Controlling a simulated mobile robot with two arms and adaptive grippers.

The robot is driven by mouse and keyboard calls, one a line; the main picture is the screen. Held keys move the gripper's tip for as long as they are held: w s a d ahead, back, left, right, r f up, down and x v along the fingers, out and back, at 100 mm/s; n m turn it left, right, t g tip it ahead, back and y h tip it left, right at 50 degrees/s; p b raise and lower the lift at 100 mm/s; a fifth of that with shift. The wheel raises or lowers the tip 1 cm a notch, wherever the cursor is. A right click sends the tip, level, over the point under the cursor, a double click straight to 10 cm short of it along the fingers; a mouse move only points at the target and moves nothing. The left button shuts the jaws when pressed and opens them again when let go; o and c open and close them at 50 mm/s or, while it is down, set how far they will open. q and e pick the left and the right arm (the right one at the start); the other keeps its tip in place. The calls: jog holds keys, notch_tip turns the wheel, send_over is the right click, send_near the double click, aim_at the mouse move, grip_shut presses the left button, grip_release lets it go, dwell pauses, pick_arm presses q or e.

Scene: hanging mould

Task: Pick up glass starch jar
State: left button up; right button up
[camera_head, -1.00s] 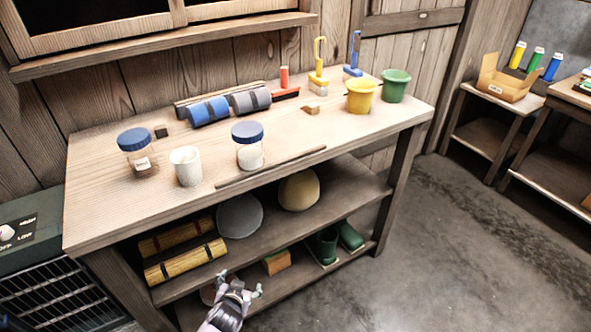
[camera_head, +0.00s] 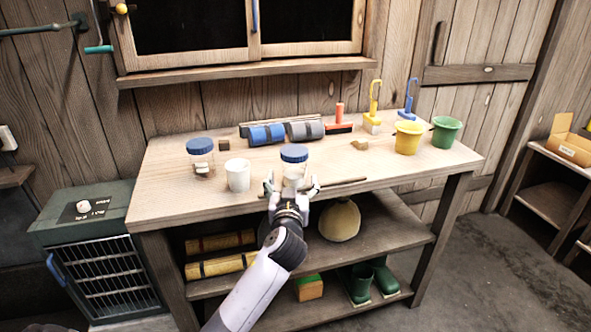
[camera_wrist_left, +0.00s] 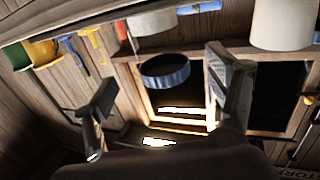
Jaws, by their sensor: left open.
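A glass jar with a blue lid and white contents (camera_head: 294,154) stands upright near the front of the workbench (camera_head: 400,172). Its lid also shows in the left wrist view (camera_wrist_left: 166,71), upside down, with the white contents above it in the picture. My left gripper (camera_head: 291,186) is open at the bench's front edge, its fingers spread to either side of the jar's lower part in the head view. In the wrist view the jar appears between the two fingers (camera_wrist_left: 160,105); contact cannot be told. My right gripper is not in view.
A white cup (camera_head: 238,175) stands left of the jar. A thin rod (camera_head: 342,183) lies to the right. Blue and grey rolls (camera_head: 267,135) lie behind; yellow (camera_head: 407,138) and green (camera_head: 446,132) buckets stand right.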

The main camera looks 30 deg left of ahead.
aim_at(294, 164)
pick_arm(q)
jog(key=p+x, duration=0.1)
jog(key=x, duration=0.8)
jog(key=shift+f, duration=0.15)
jog(key=shift+c, duration=0.4)
jog(key=c, duration=1.4)
